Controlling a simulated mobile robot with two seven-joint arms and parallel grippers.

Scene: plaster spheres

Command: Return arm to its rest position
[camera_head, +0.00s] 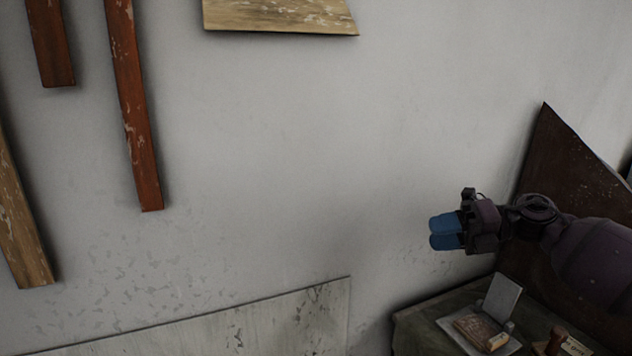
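My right gripper (444,232) is at the right of the head view, on the end of my dark purple arm (590,252) that comes in from the right edge. Its two blue fingers point left and lie close together, with nothing seen between them. It is held in the air in front of the grey wall, above and to the left of a small table. My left gripper and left arm do not show in this view.
A dark table (418,325) stands at the lower right below my arm, with a tray (453,327) and small items on it. A brown board (560,160) leans behind my arm. Wooden planks (140,120) hang at the upper left. The wall's middle is bare.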

